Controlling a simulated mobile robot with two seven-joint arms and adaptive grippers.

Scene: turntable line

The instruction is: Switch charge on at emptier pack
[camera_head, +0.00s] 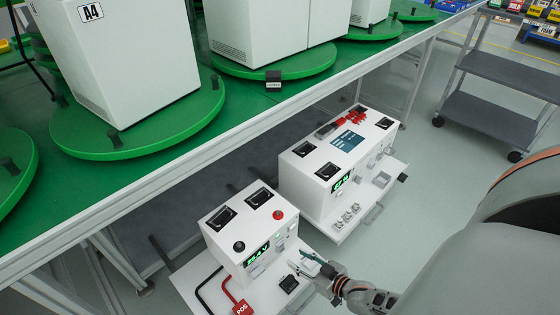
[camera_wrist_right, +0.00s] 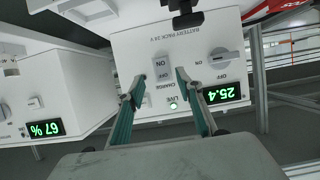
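The near white battery pack (camera_head: 250,238) has a green display (camera_head: 257,253) and red and black terminals on top. In the right wrist view, upside down, its face (camera_wrist_right: 205,40) reads BATTERY PACK 24 V, with a display (camera_wrist_right: 222,93) showing 25.4. A green LIVE lamp (camera_wrist_right: 172,106) is lit below. The far pack (camera_head: 318,172) has a display (camera_wrist_right: 46,129) reading 67 %. My right gripper (camera_head: 309,262) is open, its fingertips either side of the CHARGE switch, contact unclear. My left gripper is not in view.
A grey rotary knob (camera_wrist_right: 196,56) is beside the switch. A red POS connector (camera_head: 241,308) and cables lie on the near shelf. The green-topped table (camera_head: 245,103) with white cabinets stands above and behind the packs. A grey cart (camera_head: 490,115) stands at the right.

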